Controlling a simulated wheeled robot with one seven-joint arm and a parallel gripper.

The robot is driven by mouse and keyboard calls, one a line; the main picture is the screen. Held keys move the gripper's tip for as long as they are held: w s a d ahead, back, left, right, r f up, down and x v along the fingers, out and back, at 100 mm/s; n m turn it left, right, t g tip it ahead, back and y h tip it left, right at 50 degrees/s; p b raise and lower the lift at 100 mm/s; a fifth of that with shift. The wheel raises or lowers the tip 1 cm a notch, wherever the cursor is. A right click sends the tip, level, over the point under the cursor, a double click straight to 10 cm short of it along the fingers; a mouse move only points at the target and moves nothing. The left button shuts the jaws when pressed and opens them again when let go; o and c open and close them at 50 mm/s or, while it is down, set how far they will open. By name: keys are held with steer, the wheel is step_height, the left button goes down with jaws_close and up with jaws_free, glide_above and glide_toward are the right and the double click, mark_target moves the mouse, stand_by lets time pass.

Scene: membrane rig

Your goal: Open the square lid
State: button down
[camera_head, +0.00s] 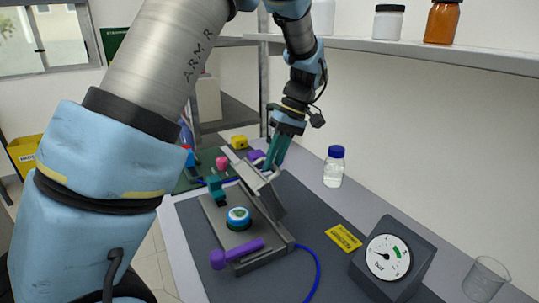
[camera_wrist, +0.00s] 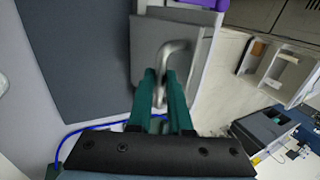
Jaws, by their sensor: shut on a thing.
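The square lid (camera_head: 265,194) is a grey plate, tilted up from the grey rig base (camera_head: 222,235) in the head view. The lid (camera_wrist: 143,50) fills the upper middle of the wrist view, with a metal bar handle (camera_wrist: 178,47) on its face. My gripper (camera_head: 270,167) is at the raised upper part of the lid. In the wrist view its teal fingers (camera_wrist: 162,80) are shut on the handle. The exact contact is partly hidden by the fingers.
On the base are a blue-and-white round piece (camera_head: 238,218), a teal clamp (camera_head: 217,189) and a purple lever (camera_head: 237,254). A pressure gauge (camera_head: 388,258), a blue-capped bottle (camera_head: 334,167) and a glass beaker (camera_head: 486,279) stand to the right. A blue hose (camera_head: 317,270) curves across the mat.

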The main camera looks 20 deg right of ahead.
steer(key=shift+w+d+f+y+p, duration=0.1)
steer(key=shift+d+f+y+p, duration=0.1)
steer(key=shift+d+y+p, duration=0.3)
steer(key=shift+d+f+y+p, duration=0.15)
steer(key=shift+d+y+p, duration=0.2)
steer(key=shift+d, duration=0.25)
steer(key=c, duration=0.8)
jaws_free()
steer(key=shift+w, duration=0.1)
steer(key=shift+c, duration=0.2)
